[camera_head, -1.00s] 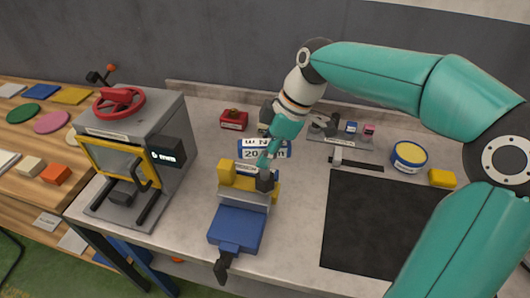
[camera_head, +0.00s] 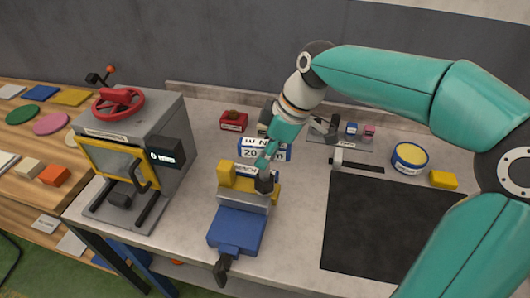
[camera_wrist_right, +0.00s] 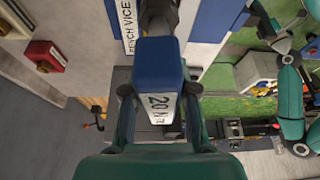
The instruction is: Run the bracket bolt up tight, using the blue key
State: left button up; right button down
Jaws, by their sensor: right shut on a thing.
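My right gripper (camera_head: 264,168) is shut on the blue key (camera_wrist_right: 158,60), a blue block between the two fingertips with a white label reading "20 N" in the right wrist view. In the head view the gripper points down over the bench vice (camera_head: 237,228), close to a dark piece (camera_head: 265,183) beside the yellow bracket parts (camera_head: 228,175). Blue-and-white "20 N" lettering shows around the fingers there. The bolt is hidden, and I cannot tell whether the key is seated on it. My left gripper is not in view.
A grey press with a red handwheel (camera_head: 118,102) stands left of the vice. A red box (camera_head: 234,121) sits behind it. A black mat (camera_head: 385,228), a round yellow-blue tin (camera_head: 410,157) and a yellow block (camera_head: 443,180) are at the right.

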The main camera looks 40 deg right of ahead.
aim_at(261, 142)
jog(key=shift+m, duration=0.5)
jog(key=shift+t, duration=0.3)
jog(key=shift+m+h, duration=0.3)
jog(key=shift+m, duration=0.4)
jog(key=shift+m, duration=0.4)
jog(key=shift+n, duration=0.6)
jog(key=shift+r, duration=0.1)
jog(key=shift+r+p, duration=1.9)
jog(key=shift+r, duration=0.55)
